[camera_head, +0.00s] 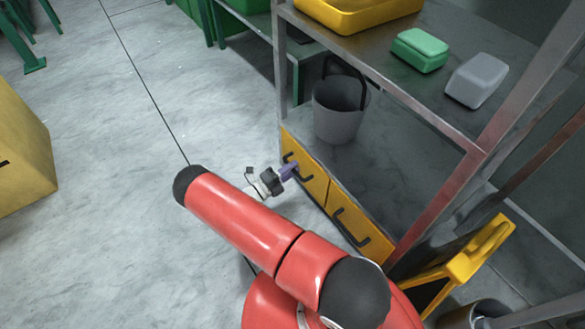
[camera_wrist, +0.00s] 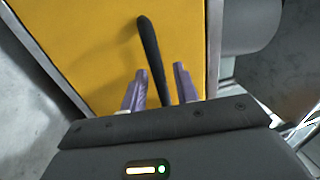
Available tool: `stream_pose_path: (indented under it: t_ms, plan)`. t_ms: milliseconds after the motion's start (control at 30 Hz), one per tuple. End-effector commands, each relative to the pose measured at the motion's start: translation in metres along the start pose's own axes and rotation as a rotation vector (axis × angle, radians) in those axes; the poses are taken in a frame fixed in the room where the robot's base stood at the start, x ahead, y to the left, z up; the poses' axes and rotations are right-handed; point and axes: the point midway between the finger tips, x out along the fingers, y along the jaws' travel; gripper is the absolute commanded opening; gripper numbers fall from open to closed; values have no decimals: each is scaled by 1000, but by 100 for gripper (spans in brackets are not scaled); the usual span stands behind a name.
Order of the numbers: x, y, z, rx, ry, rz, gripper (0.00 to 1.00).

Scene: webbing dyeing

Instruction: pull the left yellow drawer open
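The left yellow drawer (camera_head: 318,188) sits low in a metal shelf unit, beside the right yellow drawer (camera_head: 377,246). Its front looks flush with the frame. It has a black bar handle (camera_head: 305,177). My gripper (camera_head: 290,171) is at this drawer's front, with its purple fingers reaching toward the handle. In the wrist view, the yellow drawer front (camera_wrist: 90,45) fills the upper middle. The black handle (camera_wrist: 149,45) runs between my two fingers (camera_wrist: 160,70). The fingers are apart, with a gap on each side of the handle. Part of the handle is hidden behind the gripper body.
A grey bucket (camera_head: 341,110) stands on the shelf above the drawers. A yellow tray (camera_head: 352,12), a green block (camera_head: 419,50) and a grey block (camera_head: 477,80) are on the upper shelf. A yellow wet-floor sign (camera_head: 470,262) stands right. Floor in front of the drawers is clear.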

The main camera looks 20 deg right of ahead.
Motion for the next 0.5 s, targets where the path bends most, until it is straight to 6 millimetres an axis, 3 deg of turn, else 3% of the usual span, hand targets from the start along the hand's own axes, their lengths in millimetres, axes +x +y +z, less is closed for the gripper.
stream_pose_path:
  t_ms: [333, 500]
  plan:
    - [7, 0, 0, 1, 1, 0, 30]
    - [7, 0, 0, 1, 1, 0, 9]
